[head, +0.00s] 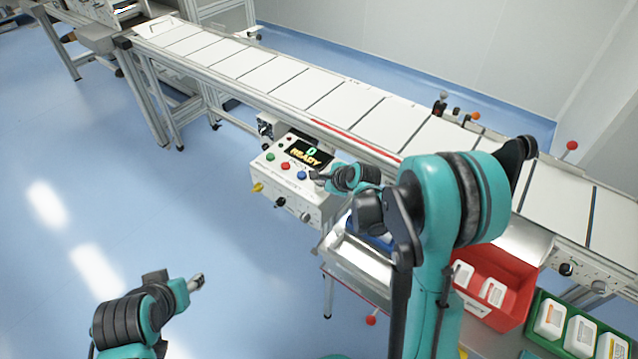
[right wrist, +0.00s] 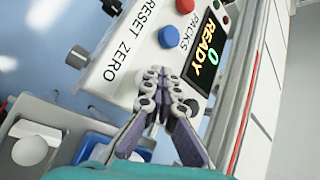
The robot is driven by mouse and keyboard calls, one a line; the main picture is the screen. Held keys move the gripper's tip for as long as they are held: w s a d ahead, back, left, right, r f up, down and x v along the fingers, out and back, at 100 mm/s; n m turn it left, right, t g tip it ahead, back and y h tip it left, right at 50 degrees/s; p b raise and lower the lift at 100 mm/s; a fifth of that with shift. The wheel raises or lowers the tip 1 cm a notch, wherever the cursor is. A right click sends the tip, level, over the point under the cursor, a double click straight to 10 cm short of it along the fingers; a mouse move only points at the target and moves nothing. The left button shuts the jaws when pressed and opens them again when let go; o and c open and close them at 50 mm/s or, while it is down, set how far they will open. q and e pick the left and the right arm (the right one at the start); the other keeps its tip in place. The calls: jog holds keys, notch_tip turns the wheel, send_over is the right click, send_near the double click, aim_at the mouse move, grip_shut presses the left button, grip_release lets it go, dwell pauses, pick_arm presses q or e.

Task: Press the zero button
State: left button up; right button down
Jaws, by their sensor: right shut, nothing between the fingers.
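The white control box (head: 292,183) hangs on the near side of the conveyor, its lit display (head: 309,151) reading 0 READY. Its top carries green, red and blue buttons. In the right wrist view the blue button (right wrist: 169,37) lies beside the label RESET, and the word ZERO (right wrist: 125,62) is printed beyond it. The button beside ZERO is hidden, apparently behind my fingertips. My right gripper (head: 320,178) is shut and empty, its tips (right wrist: 157,82) over the panel; contact cannot be told. My left gripper (head: 197,282) is low at left, away from the box, its jaws unclear.
The conveyor (head: 345,103) runs behind the box. A red bin (head: 515,284) and a green bin (head: 545,312) with white containers stand at the right. My right arm covers part of the conveyor. The blue floor (head: 130,200) at left is clear.

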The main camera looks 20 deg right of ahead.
aim_at(321, 187)
jog(key=shift+r+p, duration=0.55)
jog(key=shift+r, duration=0.35)
notch_tip(321, 187, up, 5)
jog(key=p, duration=0.3)
jog(key=shift+p, duration=0.4)
jog(key=s+a+r+n+g+h, duration=0.1)
jog(key=s+r+n, duration=0.3)
jog(key=s+n, duration=0.25)
jog(key=s+a+r+n, duration=0.2)
jog(key=s+r+n, duration=0.25)
jog(key=s, duration=0.25)
jog(key=s+n+h, duration=0.1)
jog(key=s+n, duration=1.1)
jog(key=s, duration=0.2)
jog(key=shift+s+d+r+g+h, duration=0.15)
jog(key=shift+s+d+g+h, duration=0.15)
jog(key=shift+h, duration=0.1)
